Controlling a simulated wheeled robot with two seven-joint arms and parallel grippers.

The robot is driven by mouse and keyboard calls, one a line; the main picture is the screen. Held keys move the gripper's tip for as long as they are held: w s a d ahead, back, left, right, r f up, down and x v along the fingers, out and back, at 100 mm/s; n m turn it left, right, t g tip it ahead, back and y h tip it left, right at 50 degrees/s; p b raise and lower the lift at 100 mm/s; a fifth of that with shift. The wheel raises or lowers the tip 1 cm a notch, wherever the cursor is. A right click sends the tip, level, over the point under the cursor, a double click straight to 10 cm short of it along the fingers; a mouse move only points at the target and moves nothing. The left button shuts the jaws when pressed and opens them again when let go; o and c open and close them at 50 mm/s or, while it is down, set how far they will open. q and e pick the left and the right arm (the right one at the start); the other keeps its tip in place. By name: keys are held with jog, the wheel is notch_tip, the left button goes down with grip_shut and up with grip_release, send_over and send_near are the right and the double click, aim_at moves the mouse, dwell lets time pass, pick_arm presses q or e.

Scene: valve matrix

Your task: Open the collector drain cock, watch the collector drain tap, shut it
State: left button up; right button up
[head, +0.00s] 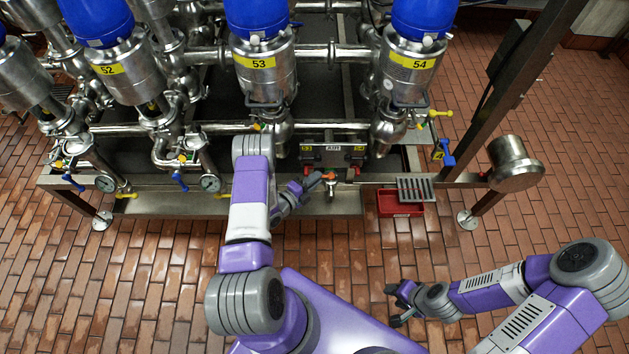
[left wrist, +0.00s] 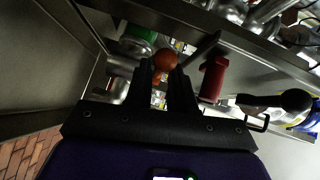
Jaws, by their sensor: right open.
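A small cock with an orange handle (head: 328,176) sits at the front edge of the skid, below the small grey panel; I take it for the collector drain cock. My left gripper (head: 318,182) reaches it from the left. In the left wrist view an orange ball knob (left wrist: 165,61) shows at the tips of my left fingers (left wrist: 168,80), which stand slightly apart. Whether they grip it is unclear. A short metal outlet (head: 331,191) hangs below the handle; any flow is too small to make out. My right gripper (head: 400,303) is open and empty above the floor.
A red tray (head: 388,208) and a slotted grate (head: 416,189) lie right of the cock. Valves 53 (head: 264,75) and 54 (head: 411,75) stand behind. The tiled floor in front is clear.

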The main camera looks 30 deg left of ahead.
pick_arm(q)
grip_shut()
